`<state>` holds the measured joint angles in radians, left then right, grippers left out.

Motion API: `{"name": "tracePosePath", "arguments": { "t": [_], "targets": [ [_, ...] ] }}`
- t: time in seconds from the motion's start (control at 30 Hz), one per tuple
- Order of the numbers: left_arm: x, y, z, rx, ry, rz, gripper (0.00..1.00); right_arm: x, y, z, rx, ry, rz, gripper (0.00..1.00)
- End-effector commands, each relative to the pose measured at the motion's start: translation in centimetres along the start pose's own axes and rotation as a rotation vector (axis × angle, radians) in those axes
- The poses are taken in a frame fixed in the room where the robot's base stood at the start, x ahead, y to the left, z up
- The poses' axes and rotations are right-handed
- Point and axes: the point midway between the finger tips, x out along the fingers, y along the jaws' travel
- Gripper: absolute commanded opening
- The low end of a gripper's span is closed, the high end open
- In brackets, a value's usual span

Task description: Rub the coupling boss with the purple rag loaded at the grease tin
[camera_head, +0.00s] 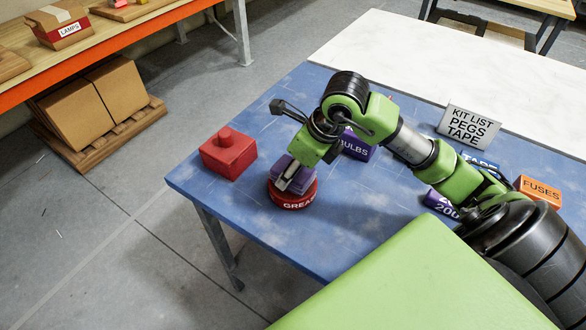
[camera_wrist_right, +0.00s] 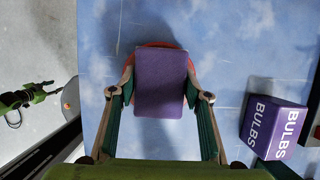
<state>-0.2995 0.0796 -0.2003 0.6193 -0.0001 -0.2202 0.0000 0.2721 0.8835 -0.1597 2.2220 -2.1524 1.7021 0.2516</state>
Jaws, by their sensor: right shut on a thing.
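The purple rag (camera_head: 294,173) is a folded block above the red grease tin (camera_head: 293,197), which reads "GREAS". My right gripper (camera_head: 288,180) is shut on the rag; in the right wrist view the rag (camera_wrist_right: 160,83) sits between its two fingers (camera_wrist_right: 160,95). The tin's red rim (camera_wrist_right: 158,44) shows behind the rag there. I cannot tell if the rag touches the tin. The coupling boss appears to be the red block with a round stub on top (camera_head: 228,153), left of the tin near the table's edge. My left gripper is not in view.
A purple BULBS box (camera_head: 357,146) stands close behind my right arm, and also in the right wrist view (camera_wrist_right: 273,126). A kit list sign (camera_head: 470,125), blue TAPE box (camera_head: 479,162) and orange FUSES box (camera_head: 541,190) stand to the right. Blue tabletop between boss and tin is clear.

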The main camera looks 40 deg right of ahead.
Motion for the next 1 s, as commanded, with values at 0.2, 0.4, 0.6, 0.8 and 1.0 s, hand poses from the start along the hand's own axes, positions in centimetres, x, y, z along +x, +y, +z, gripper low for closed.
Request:
{"name": "tracePosePath", "arguments": {
  "t": [0.2,0.4,0.6,0.8,1.0],
  "targets": [
    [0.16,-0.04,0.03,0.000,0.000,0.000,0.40,0.04,0.00,-0.01,0.000,0.000,0.000,0.27],
    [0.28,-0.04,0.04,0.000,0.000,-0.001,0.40,0.08,0.01,-0.02,0.000,0.000,0.000,0.27],
    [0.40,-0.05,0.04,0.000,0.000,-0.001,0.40,0.11,0.01,-0.04,-0.001,0.000,0.000,0.27],
    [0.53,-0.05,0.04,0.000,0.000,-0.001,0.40,0.15,0.01,-0.08,-0.001,0.001,0.000,0.27],
    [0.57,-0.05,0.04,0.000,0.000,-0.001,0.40,0.17,0.03,-0.12,-0.001,0.002,0.001,0.27]
  ]
}}
